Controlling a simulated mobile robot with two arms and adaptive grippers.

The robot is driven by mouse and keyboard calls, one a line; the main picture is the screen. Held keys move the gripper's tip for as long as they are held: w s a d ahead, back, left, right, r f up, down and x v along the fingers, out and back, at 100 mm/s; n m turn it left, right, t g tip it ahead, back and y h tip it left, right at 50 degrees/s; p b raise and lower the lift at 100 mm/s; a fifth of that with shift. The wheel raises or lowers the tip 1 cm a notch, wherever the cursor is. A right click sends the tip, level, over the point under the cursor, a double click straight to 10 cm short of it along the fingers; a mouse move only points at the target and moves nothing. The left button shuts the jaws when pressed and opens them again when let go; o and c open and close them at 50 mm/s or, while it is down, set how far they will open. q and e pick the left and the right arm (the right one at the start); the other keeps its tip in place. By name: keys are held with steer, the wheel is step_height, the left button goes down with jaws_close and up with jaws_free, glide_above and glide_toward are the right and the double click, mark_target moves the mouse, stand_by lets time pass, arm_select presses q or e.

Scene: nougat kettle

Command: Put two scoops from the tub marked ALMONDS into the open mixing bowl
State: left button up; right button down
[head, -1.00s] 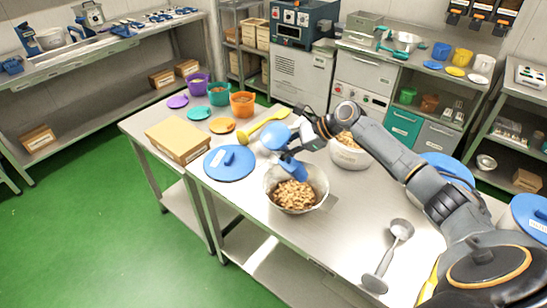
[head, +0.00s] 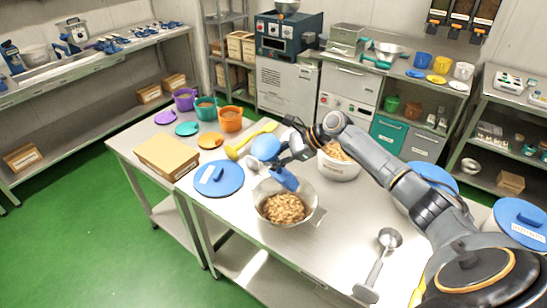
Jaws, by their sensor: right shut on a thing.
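My right gripper (head: 297,151) is shut on a blue scoop (head: 265,148), which it holds above the back rim of a metal bowl. The open metal bowl (head: 313,192) stands on the steel table and holds brown nut-like pieces. An open white tub (head: 338,172) with pale brown pieces stands behind it to the right, partly covered by my arm. No ALMONDS label can be read. My left gripper is not in view.
A blue lid (head: 218,178) and a cardboard box (head: 168,156) lie left of the bowl. A yellow utensil (head: 249,141) lies behind. A metal ladle (head: 379,264) lies at the front right. Blue-lidded tubs (head: 522,218) stand at the right.

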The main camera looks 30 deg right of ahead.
steer(key=shift+a+r+n+h, duration=0.1)
steer(key=shift+r+n+h, duration=0.45)
steer(key=shift+h, duration=0.55)
steer(key=shift+s+r+n+t+h, duration=0.1)
steer(key=shift+r+n+t+h, duration=0.35)
steer(key=shift+h, duration=0.45)
steer(key=h, duration=0.1)
steer(key=r+n+h, duration=0.1)
steer(key=h, duration=0.1)
steer(key=shift+a+r+h, duration=0.1)
steer(key=shift+r+h, duration=0.2)
steer(key=shift+r+n+t+h, duration=0.5)
steer(key=shift+n+h, duration=0.2)
steer(key=shift+h, duration=0.6)
